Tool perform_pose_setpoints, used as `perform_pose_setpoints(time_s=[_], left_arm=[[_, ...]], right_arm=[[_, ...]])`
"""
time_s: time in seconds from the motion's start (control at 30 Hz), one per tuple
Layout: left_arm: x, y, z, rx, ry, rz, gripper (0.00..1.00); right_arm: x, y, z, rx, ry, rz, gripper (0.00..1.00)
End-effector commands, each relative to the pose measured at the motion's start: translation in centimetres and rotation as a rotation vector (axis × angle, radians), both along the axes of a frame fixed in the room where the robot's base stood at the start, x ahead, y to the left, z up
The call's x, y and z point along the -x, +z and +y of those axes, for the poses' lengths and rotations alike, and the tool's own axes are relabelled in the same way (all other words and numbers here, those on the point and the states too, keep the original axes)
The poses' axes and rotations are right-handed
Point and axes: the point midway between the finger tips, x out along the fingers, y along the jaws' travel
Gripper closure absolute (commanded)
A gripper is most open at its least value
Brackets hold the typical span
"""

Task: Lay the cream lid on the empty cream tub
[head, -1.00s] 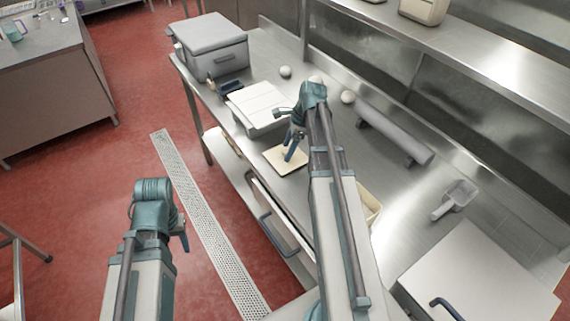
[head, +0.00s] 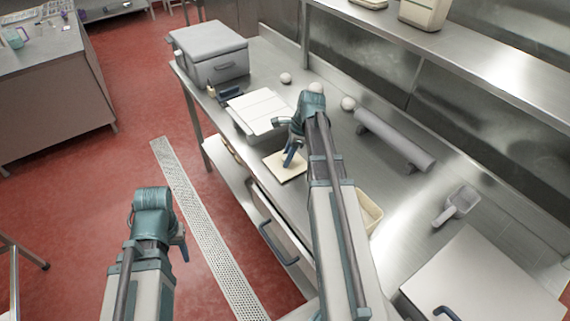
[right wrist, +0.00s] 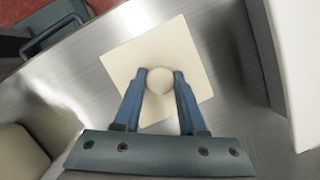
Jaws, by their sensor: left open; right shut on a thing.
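The cream lid (head: 278,171) is a flat square plate low over or on the steel counter; I cannot tell whether it touches. My right gripper (head: 291,160) is shut on its round knob (right wrist: 160,83), one finger on each side in the right wrist view. The cream tub (head: 371,212) stands on the counter to the right of the lid, partly hidden behind my right arm. Only its right side and rim show, so its inside is mostly hidden. My left gripper (head: 183,246) is open and empty over the floor, away from the counter.
A white lidded container (head: 260,108) stands just behind the lid. A grey box (head: 208,52) is at the far end. A grey roller-like bar (head: 395,139), white balls (head: 348,103) and a scoop (head: 457,205) lie along the back. A white-topped box (head: 485,280) stands front right.

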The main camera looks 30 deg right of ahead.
Motion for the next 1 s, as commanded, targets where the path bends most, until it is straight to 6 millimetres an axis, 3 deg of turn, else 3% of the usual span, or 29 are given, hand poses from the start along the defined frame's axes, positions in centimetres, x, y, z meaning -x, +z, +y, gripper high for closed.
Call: perform_pose_setpoints(time_s=[0.6, 1.0], left_arm=[[0.0, 5.1, 0.0, 0.000, 0.000, 0.000, 0.50], [0.0, 5.3, 0.0, 0.000, 0.000, 0.000, 0.50]], right_arm=[[0.0, 5.1, 0.0, 0.000, 0.000, 0.000, 1.00], [0.1, 5.3, 0.1, 0.000, 0.004, 0.000, 1.00]])
